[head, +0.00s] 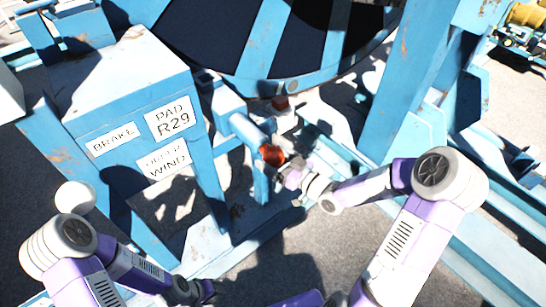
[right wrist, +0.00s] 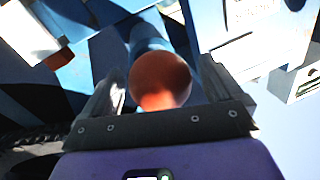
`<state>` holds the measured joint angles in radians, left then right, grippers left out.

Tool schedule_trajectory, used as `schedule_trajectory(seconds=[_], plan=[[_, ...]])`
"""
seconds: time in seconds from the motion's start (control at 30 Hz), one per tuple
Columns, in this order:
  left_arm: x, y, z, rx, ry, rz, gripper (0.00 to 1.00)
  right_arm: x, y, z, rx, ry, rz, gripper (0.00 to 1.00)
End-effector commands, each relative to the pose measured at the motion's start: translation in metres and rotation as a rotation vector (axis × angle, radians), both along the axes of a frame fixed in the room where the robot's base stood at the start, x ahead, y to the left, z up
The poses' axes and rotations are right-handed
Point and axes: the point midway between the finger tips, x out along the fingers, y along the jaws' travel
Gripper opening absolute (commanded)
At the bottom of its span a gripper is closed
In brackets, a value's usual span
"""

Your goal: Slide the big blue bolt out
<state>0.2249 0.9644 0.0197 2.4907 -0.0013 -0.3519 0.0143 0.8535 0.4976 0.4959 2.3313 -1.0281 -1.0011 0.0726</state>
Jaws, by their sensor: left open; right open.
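The big blue bolt (head: 245,130) is a thick blue cylinder with an orange-red end, lying in the blue frame below the reel. My right gripper (head: 281,168) is at the orange end. In the right wrist view the bolt's round orange end (right wrist: 160,82) sits between the two spread fingers, with a gap visible on each side. Whether the fingertips reach past the end face is hard to tell. My left gripper (head: 205,291) is low at the bottom left, away from the bolt, and looks empty; its fingers are small and dark.
A blue cabinet (head: 120,82) with white labels reading BRAKE, PAD R29 and one ending in WIND stands left of the bolt. The large dark reel (head: 318,35) is above. A thick blue post (head: 405,90) rises at right. Grey ground lies clear in front.

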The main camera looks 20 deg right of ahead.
Motion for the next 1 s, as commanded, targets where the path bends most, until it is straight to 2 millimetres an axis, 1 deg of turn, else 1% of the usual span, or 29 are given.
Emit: schedule_trajectory(seconds=[0.23, 0.4, 0.57, 1.0], plan=[[0.000, 0.000, 0.011, 0.000, 0.000, 0.000, 0.43, -0.036, -0.022, 0.001, -0.001, 0.004, -0.003, 0.93], [0.000, 0.000, 0.015, 0.000, 0.000, 0.000, 0.43, -0.054, -0.032, 0.000, 0.000, 0.004, -0.001, 0.93], [0.000, 0.000, 0.016, 0.000, 0.000, 0.000, 0.43, -0.060, -0.035, 0.000, 0.000, 0.002, 0.000, 0.93], [0.000, 0.000, 0.016, 0.000, 0.000, 0.000, 0.43, -0.060, -0.035, 0.000, 0.001, 0.003, 0.000, 0.93]])
